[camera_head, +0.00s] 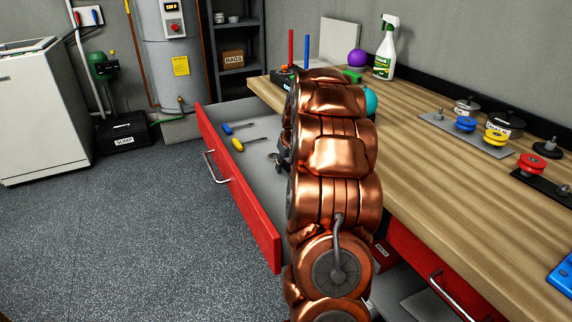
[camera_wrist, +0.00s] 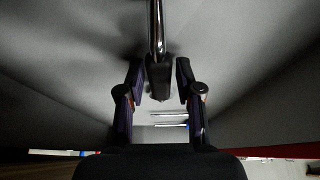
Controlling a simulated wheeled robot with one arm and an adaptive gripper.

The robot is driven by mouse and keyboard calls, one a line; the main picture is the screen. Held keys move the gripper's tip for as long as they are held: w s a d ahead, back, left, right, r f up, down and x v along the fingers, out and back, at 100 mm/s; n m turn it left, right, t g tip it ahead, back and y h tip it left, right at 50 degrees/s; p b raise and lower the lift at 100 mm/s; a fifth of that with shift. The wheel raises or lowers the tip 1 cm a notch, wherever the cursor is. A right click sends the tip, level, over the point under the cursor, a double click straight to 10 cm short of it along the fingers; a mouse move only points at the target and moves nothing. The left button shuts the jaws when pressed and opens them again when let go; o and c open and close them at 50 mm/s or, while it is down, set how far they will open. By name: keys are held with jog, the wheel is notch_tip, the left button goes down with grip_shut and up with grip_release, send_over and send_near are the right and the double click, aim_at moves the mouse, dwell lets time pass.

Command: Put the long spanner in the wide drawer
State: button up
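A long red-fronted drawer (camera_head: 232,188) with a grey inside stands pulled open left of my arm and looks like the wide drawer. My gripper (camera_wrist: 160,82) is over its inside, mostly hidden behind my copper arm in the head view. A dark jaw-like end (camera_head: 274,158) shows left of my arm in the head view. The contact at the fingertips is dim.
A blue-handled screwdriver (camera_head: 238,128) and a yellow-handled screwdriver (camera_head: 248,142) lie in the left drawer. The wooden bench (camera_head: 420,170) holds a spray bottle (camera_head: 386,50) and knobbed plates. The floor at left is clear.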

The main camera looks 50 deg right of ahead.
jog(key=shift+o, duration=0.7)
jog(key=shift+r, duration=0.25)
jog(key=v, duration=1.1)
jog(key=shift+r+p, duration=0.4)
jog(key=shift+s+a, duration=0.15)
